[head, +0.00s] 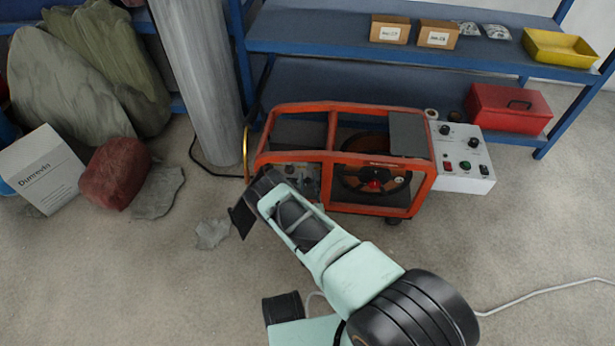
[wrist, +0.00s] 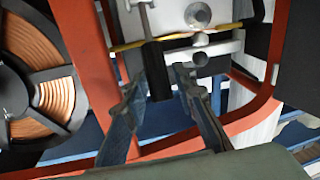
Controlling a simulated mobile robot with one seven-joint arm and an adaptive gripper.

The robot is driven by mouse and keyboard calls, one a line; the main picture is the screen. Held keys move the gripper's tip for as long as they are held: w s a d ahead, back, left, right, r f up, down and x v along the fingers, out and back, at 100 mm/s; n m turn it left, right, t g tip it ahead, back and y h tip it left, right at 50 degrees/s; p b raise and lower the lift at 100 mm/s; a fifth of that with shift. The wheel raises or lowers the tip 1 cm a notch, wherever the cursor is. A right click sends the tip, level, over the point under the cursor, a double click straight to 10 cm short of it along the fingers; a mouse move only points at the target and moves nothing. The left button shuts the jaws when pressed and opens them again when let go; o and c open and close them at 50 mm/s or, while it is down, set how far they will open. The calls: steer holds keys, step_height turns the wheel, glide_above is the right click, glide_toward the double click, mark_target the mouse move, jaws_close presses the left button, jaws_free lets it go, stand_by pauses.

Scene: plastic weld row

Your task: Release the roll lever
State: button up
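The orange-framed machine (head: 431,180) stands on the floor in the head view, and my arm reaches to its left front. In the wrist view, a dark bar-like part (wrist: 155,68), which may be the grip of the roll lever, stands below a silver rod and pale block (wrist: 180,22). My gripper (wrist: 160,72) is open, its two fingers apart. The dark part shows between the fingertips; I cannot tell whether either finger touches it. In the head view the fingertips and this part are hidden behind my arm.
A copper-coloured reel (wrist: 50,100) sits left in the wrist view, beside the orange frame (wrist: 92,50). A control box (head: 464,180) adjoins the machine. A grey column (head: 200,80), blue shelving (head: 330,45) and red lump (head: 115,173) stand nearby. Floor at right front is mostly clear.

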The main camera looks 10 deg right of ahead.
jaws_close()
steer(key=shift+s, duration=0.1)
steer(key=shift+s+a+f+t, duration=0.2)
steer(key=shift+s+f+t, duration=0.25)
steer(key=shift+t, duration=0.25)
jaws_free()
stand_by(0.3)
